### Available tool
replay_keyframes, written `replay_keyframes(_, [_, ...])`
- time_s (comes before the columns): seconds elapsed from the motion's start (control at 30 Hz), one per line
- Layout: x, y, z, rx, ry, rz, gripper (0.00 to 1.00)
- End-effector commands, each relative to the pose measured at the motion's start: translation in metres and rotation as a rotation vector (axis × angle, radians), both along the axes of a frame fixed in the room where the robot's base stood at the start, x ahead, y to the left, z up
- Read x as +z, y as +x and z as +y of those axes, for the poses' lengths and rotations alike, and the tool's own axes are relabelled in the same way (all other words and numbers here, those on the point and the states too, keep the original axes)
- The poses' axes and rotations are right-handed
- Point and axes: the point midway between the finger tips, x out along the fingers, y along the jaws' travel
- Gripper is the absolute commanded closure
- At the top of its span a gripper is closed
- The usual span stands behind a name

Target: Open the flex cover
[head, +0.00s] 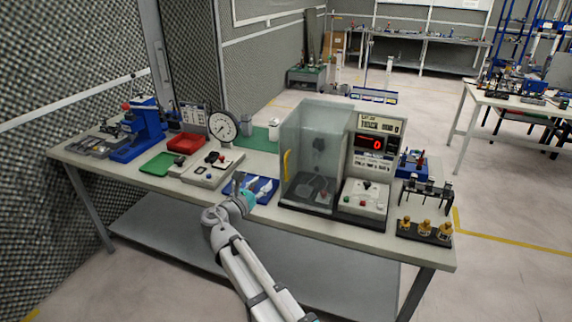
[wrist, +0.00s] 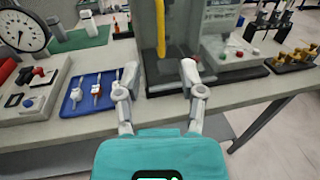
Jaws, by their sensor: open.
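The flex cover (head: 312,150) is a clear, box-like cover on the tester at the middle of the bench. It looks shut. Its yellow handle (head: 286,165) stands upright on the left side of the cover. In the wrist view the handle (wrist: 160,28) shows at top centre, ahead of my fingertips. My gripper (wrist: 161,75) is open and empty. In the head view my gripper (head: 251,186) is left of the cover and apart from the handle, over or in front of the blue tray.
A blue tray (wrist: 84,107) with small tools lies left of the cover. A grey control box (head: 211,167), a dial gauge (head: 222,127) and red and green trays stand farther left. A control panel (head: 376,140) and brass parts (head: 425,230) are to the right.

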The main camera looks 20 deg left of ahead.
Motion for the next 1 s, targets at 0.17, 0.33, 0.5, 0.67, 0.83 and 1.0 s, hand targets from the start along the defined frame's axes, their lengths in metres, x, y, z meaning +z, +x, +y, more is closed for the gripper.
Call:
replay_keyframes(0.17, [0.000, 0.000, -0.001, -0.001, 0.002, 0.001, 0.49])
replay_keyframes(0.33, [0.000, 0.002, -0.001, -0.002, 0.003, 0.001, 0.49])
replay_keyframes(0.5, [0.000, 0.011, -0.003, -0.003, 0.003, 0.001, 0.49])
replay_keyframes(0.67, [0.000, 0.028, -0.006, -0.003, 0.004, 0.001, 0.49])
replay_keyframes(0.83, [0.000, 0.052, -0.010, -0.004, 0.004, 0.001, 0.49])
replay_keyframes(1.0, [0.000, 0.078, -0.015, -0.004, 0.004, 0.001, 0.49])
